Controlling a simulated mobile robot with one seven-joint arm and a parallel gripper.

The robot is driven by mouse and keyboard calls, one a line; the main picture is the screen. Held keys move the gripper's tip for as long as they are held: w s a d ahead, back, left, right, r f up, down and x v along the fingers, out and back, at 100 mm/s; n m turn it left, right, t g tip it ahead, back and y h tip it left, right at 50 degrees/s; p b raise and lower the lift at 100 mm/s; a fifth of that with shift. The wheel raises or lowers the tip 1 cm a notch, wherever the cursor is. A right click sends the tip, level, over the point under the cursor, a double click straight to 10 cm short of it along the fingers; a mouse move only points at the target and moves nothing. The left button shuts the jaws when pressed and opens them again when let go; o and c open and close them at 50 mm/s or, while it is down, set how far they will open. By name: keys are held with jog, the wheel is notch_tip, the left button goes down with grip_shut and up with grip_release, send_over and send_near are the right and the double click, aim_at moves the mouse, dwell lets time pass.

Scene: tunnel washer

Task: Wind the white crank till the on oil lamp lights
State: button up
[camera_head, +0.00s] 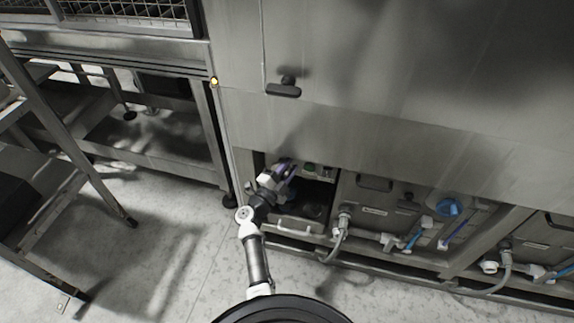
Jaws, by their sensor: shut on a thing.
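My gripper (288,172) is inside the open bay under the large steel panel. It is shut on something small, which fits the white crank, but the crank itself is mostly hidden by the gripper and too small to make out. A small green round part (309,168) shows just right of my gripper, at the top of the bay. I cannot tell whether it is the oil lamp or whether it is lit.
A black handle (284,88) sticks out above. A stepladder (70,165) stands left.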

jog(key=shift+f+m, duration=0.15)
jog(key=shift+m, duration=0.35)
jog(key=o, duration=0.8)
jog(key=shift+o, duration=0.2)
jog(key=shift+s, duration=0.1)
jog(key=b+v, duration=0.1)
jog(key=v, duration=1.2)
jog(key=shift+s+a, duration=0.25)
